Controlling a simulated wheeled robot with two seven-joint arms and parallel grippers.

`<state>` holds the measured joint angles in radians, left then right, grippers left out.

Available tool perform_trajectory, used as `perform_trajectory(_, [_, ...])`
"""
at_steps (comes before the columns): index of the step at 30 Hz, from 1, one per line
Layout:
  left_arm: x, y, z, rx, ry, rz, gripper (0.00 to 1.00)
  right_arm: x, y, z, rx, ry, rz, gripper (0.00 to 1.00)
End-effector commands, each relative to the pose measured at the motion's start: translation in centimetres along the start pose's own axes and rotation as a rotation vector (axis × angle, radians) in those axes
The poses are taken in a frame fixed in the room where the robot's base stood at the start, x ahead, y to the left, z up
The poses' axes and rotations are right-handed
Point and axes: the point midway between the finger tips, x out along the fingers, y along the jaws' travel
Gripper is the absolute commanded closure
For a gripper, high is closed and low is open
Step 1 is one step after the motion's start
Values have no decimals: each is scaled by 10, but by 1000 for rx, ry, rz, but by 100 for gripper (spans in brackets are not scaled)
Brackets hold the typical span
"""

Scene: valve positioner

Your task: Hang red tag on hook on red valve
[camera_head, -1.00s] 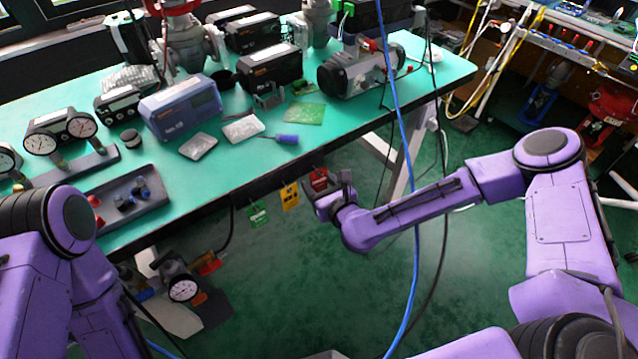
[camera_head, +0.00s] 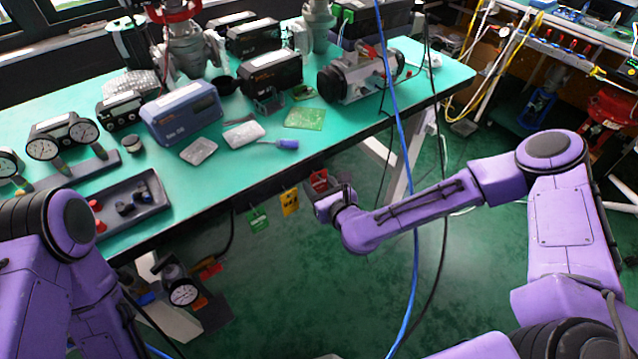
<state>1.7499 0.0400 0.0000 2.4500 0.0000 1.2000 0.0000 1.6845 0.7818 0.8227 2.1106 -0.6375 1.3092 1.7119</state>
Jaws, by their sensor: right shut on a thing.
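The red tag (camera_head: 319,181) hangs at the front edge of the green-topped table, to the right of a yellow tag (camera_head: 290,202) and a green tag (camera_head: 258,219). My right gripper (camera_head: 323,193) is at the red tag and shut on it; the fingers are small and partly hidden by the wrist. A valve with a red part on top (camera_head: 174,14) stands at the back left of the table, cut off by the top of the picture. Its hook cannot be made out. My left arm is at the lower left, and its gripper is not visible.
The table (camera_head: 232,178) holds a blue box device (camera_head: 180,112), gauges (camera_head: 62,140), a grey tray (camera_head: 152,204), a green circuit board (camera_head: 304,118) and a grey actuator (camera_head: 350,82).

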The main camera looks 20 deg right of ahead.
Motion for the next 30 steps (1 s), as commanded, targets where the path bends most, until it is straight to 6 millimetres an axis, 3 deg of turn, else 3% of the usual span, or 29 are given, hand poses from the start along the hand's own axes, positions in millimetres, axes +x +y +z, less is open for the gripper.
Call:
perform_trajectory(8, [0, 0, 0, 0, 0, 0, 64, -2, 0, 0, 0, 0, 1, 77])
perform_trajectory(30, [0, 0, 0, 0, 0, 0, 64, -44, 0, -12, -1, 1, 1, 77])
